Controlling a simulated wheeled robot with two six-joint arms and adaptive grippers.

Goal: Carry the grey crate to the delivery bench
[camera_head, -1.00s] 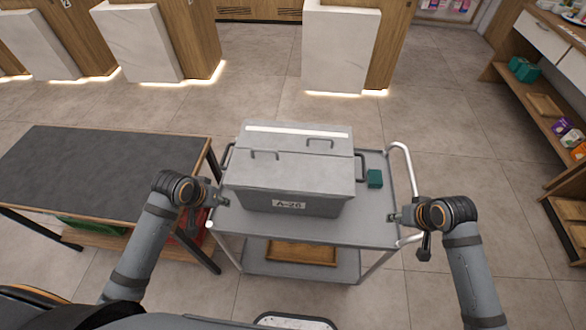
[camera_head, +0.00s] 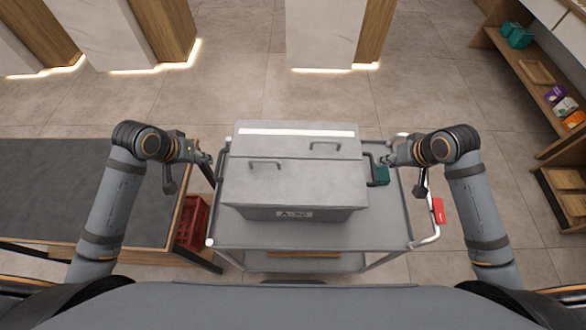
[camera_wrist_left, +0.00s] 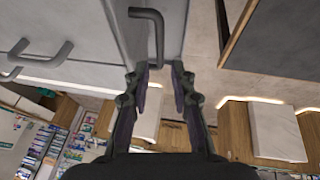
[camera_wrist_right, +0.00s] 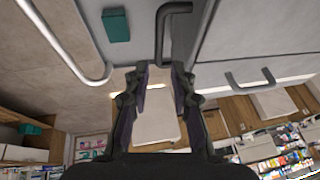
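The grey crate (camera_head: 292,186), lid shut and a label on its front, stands on a grey wheeled cart (camera_head: 300,236). My left gripper (camera_head: 207,157) is open at the crate's left side; in the left wrist view the side handle (camera_wrist_left: 150,35) is just ahead of the parted fingertips (camera_wrist_left: 157,72). My right gripper (camera_head: 386,159) is open at the right side; in the right wrist view the other side handle (camera_wrist_right: 163,35) is just ahead of its fingertips (camera_wrist_right: 157,70). Neither is closed on a handle. Which surface is the delivery bench I cannot tell.
A dark-topped table (camera_head: 80,190) stands close on the left, with a red crate (camera_head: 192,222) beneath. A teal box (camera_head: 381,175) sits on the cart right of the crate. A red tag (camera_head: 438,211) is by the cart's rail. Shelves (camera_head: 545,90) stand right; floor behind is clear.

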